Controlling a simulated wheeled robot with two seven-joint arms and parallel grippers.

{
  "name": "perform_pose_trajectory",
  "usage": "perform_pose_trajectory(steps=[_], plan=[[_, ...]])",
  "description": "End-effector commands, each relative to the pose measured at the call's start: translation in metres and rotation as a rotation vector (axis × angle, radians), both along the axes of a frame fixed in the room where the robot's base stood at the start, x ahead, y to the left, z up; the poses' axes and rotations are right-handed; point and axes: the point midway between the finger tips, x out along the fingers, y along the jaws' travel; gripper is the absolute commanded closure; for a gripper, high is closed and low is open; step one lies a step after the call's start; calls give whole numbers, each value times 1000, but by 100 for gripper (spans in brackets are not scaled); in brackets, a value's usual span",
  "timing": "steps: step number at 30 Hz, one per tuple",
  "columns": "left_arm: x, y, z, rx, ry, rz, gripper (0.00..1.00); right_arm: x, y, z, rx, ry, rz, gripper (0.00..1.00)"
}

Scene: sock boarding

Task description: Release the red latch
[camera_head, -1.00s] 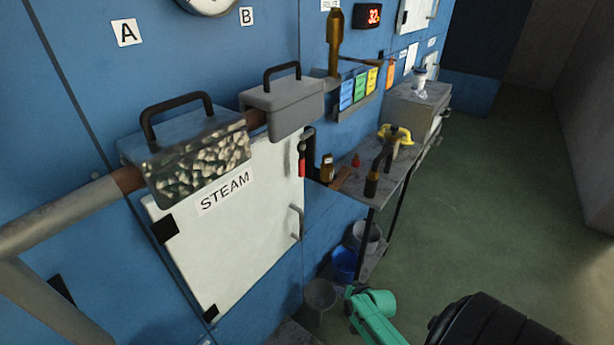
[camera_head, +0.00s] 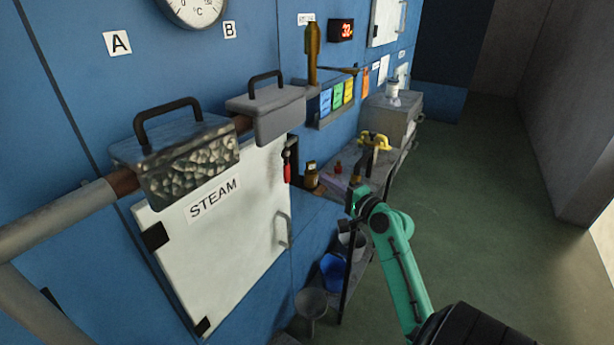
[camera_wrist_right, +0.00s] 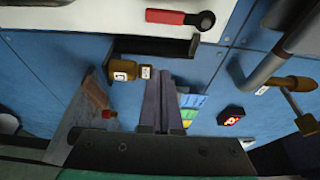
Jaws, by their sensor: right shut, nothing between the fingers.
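The red latch (camera_head: 287,168) hangs by the right edge of the white STEAM door (camera_head: 170,255), its red grip pointing down. In the right wrist view the latch (camera_wrist_right: 180,18) lies across the top, with a dark ringed end over the door's edge. My right gripper (camera_head: 354,192), on the green arm, is in front of the shelf, to the right of the latch and apart from it. In the wrist view its fingers (camera_wrist_right: 160,100) are together with nothing between them. My left gripper is not in view.
The bench (camera_head: 345,170) carries a yellow-handled valve (camera_head: 375,140). Buckets (camera_head: 333,272) stand below. The floor to the right is clear.

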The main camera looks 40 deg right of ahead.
Motion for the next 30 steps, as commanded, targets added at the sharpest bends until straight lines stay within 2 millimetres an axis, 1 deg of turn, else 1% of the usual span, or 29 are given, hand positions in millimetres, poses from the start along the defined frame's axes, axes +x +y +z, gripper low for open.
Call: perform_pose_trajectory(steps=[5, 14, 16, 18, 21, 24, 30], plan=[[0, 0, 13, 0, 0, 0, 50, 30, -1, 5, 2, -1, 1, 100], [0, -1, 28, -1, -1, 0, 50, 96, -4, 4, 0, -1, 0, 100], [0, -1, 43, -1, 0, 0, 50, 92, 10, 6, 2, 4, 3, 100], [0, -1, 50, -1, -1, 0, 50, 88, 21, 5, 1, 3, 1, 100], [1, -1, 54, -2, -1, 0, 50, 85, 31, 3, 1, 3, 1, 100], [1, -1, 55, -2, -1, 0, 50, 83, 34, 1, -1, 2, 0, 100], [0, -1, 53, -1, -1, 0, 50, 83, 34, -1, -1, 2, -1, 100]])
